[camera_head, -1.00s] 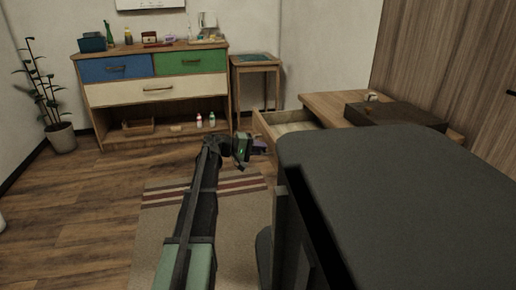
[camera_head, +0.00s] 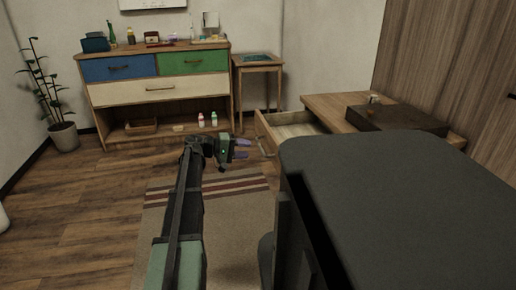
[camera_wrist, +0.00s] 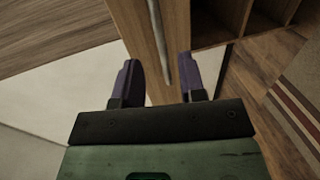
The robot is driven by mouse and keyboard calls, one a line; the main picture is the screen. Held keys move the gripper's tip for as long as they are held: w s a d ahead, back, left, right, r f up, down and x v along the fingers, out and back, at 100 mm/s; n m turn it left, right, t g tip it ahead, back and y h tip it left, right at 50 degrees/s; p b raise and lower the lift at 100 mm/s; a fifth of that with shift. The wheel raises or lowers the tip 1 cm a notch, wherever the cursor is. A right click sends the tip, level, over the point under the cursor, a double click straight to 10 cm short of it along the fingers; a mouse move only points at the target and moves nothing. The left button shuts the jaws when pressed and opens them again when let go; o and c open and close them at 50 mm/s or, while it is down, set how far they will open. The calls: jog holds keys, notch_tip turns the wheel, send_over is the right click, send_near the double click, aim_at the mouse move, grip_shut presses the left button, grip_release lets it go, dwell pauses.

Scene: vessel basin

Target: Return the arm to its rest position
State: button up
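My arm reaches forward over the rug in the head view, green and black, bent at its far end. My gripper (camera_head: 241,149) points right, with its two purple fingers apart and nothing between them. It hangs just left of the front of the open desk drawer (camera_head: 265,133), clear of it. In the wrist view my gripper (camera_wrist: 167,78) shows both fingers spread. The drawer's wooden front and its bar handle (camera_wrist: 158,42) lie beyond the fingertips.
The wooden desk (camera_head: 335,105) at right carries a dark box (camera_head: 398,119). A dresser (camera_head: 160,85) with blue and green drawers stands at the back, beside a small side table (camera_head: 257,70). A potted plant (camera_head: 63,135) is at left. The striped rug (camera_head: 225,225) is clear.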

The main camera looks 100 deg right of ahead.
jog(key=v, duration=0.3)
jog(key=shift+w+r, duration=0.1)
jog(key=shift+w, duration=0.25)
